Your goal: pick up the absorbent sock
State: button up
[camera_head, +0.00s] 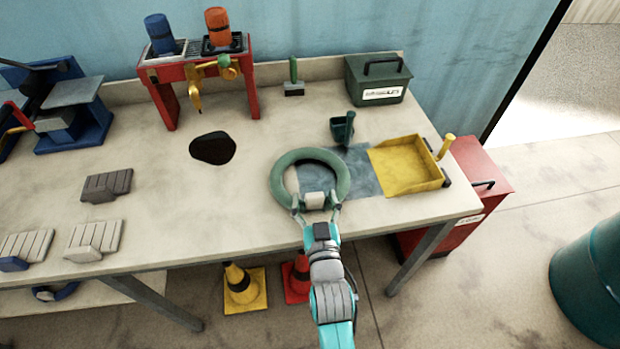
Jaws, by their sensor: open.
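The absorbent sock (341,166) is a thick green ring lying on the workbench, right of centre. A pale block-like piece (314,200) sits in the gap at its near side. My gripper (318,212) is open at that near side, with its fingers apart on either side of the pale piece. I cannot tell whether the fingers touch it. My arm comes in from the bottom of the view.
A dark spill (213,148) lies left of the sock. A yellow dustpan (408,167), a green scoop (342,128) and a green box (379,79) are to the right. A red stand (167,107) holds two bottles behind.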

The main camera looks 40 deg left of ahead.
jog(key=shift+w+a, duration=0.2)
jog(key=shift+a, duration=0.05)
jog(key=c, duration=1.3)
jog(key=shift+c, duration=0.2)
jog(key=shift+r, duration=0.15)
notch_tip(320, 180, up, 10)
jog(key=shift+f, duration=0.1)
